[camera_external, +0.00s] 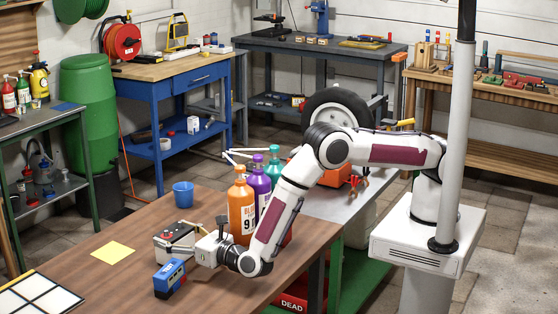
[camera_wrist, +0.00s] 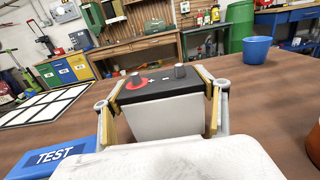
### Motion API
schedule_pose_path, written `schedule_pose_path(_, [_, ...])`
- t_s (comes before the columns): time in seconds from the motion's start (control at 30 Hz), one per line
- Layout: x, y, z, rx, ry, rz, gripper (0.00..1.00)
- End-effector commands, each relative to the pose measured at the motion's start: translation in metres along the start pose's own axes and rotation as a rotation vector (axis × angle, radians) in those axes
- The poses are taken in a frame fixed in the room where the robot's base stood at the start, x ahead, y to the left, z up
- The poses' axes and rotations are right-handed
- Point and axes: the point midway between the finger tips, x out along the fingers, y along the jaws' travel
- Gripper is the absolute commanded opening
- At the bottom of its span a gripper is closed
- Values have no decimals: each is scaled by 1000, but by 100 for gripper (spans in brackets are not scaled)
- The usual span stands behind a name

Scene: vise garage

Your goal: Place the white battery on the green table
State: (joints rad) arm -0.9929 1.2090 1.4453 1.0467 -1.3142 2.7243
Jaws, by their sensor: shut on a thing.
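The white battery (camera_external: 168,254) has a black top with two terminals and stands upright at the brown table's middle. It also shows in the wrist view (camera_wrist: 165,118), with a red mark on its top. My gripper (camera_external: 183,238) is shut on the battery, with one finger on each side in the wrist view (camera_wrist: 164,95). I cannot tell whether the battery's base touches the brown tabletop. A table with a green frame (camera_external: 60,118) stands at the far left of the external view. Part of its top is cut off by the picture edge.
A blue tester box (camera_external: 170,278) is close beside the battery. A yellow sheet (camera_external: 113,252), a white-squared panel (camera_external: 36,297), a blue cup (camera_external: 183,194) and several bottles (camera_external: 241,208) stand or lie around. Spray bottles and cans (camera_external: 24,88) occupy the green-framed table's back.

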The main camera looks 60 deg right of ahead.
Motion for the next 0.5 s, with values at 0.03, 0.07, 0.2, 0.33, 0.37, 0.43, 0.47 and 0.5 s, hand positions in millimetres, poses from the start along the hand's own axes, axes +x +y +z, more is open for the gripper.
schedule_pose_path(0.03, [1,1,4,4,-7,0,18])
schedule_pose_path(0.07, [1,1,4,4,-7,0,18])
schedule_pose_path(0.2, [1,1,4,3,-6,0,18])
schedule_pose_path(0.33, [0,1,2,3,-6,0,18])
schedule_pose_path(0.37, [0,1,1,3,-6,0,18])
schedule_pose_path(0.43, [0,1,0,3,-6,0,18])
schedule_pose_path(0.47, [0,0,-3,0,0,0,75])
schedule_pose_path(0.5, [0,0,-3,0,0,0,86])
